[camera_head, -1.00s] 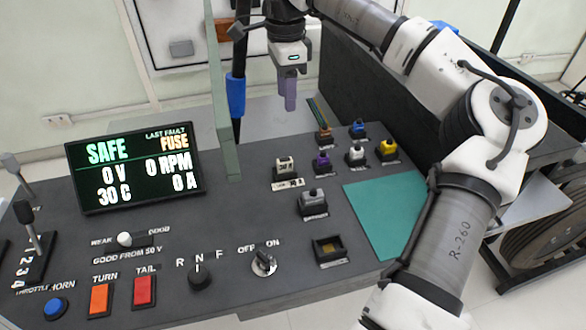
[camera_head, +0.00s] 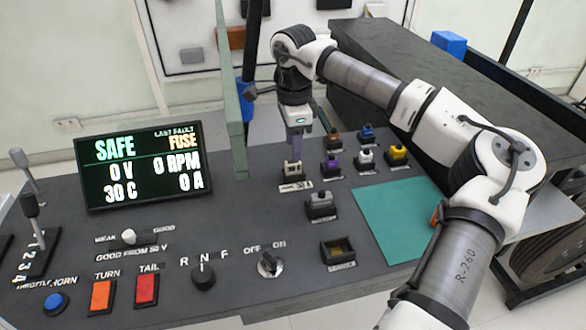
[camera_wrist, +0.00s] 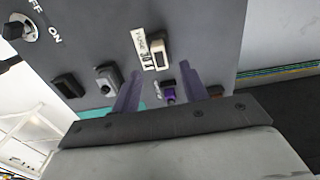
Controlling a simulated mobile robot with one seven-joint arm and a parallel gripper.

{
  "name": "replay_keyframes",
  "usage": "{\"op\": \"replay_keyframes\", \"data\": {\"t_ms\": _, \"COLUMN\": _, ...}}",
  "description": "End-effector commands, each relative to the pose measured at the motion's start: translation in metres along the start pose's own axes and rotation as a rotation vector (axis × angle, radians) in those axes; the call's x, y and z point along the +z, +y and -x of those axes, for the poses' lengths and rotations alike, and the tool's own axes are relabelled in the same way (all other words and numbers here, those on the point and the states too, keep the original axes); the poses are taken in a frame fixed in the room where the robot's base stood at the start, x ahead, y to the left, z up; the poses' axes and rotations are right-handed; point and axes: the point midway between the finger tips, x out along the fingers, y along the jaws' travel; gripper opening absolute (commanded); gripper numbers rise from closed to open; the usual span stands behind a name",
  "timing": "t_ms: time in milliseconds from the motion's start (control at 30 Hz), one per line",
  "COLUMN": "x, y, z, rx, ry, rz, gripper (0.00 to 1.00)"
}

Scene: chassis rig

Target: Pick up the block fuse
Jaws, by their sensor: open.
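The block fuse (camera_head: 292,170) is a small cream block with a dark marking on its top. It stands upright in its socket on the dark console, behind a white label. It also shows in the wrist view (camera_wrist: 159,52), beside a label reading FUSE. My gripper (camera_head: 297,152) points down just above the fuse, its purple fingers partly in front of it. In the wrist view my gripper (camera_wrist: 160,74) is open, with nothing held between its two fingers. The fuse appears just beyond the fingertips, roughly in line with the gap.
A purple plug (camera_head: 331,163), a white plug (camera_head: 365,156) and a yellow plug (camera_head: 397,153) stand right of the fuse. A grey plug (camera_head: 320,203) is in front. A green mat (camera_head: 392,220) lies bare at right.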

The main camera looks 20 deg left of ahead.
Motion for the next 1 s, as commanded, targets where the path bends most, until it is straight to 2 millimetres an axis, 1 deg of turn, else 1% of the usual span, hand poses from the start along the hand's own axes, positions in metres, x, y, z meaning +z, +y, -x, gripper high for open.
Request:
{"op": "replay_keyframes", "data": {"t_ms": 300, "x": 0.002, "y": 0.000, "z": -0.043, "rx": 0.002, "ry": -0.002, "rz": -0.001, "gripper": 0.44}}
{"op": "replay_keyframes", "data": {"t_ms": 533, "x": 0.002, "y": 0.000, "z": -0.046, "rx": 0.001, "ry": -0.001, "rz": -0.001, "gripper": 0.44}}
{"op": "replay_keyframes", "data": {"t_ms": 867, "x": 0.002, "y": 0.000, "z": -0.046, "rx": 0.001, "ry": -0.001, "rz": 0.000, "gripper": 0.00}}
{"op": "replay_keyframes", "data": {"t_ms": 1000, "x": 0.002, "y": 0.000, "z": -0.045, "rx": 0.000, "ry": -0.001, "rz": 0.000, "gripper": 0.00}}
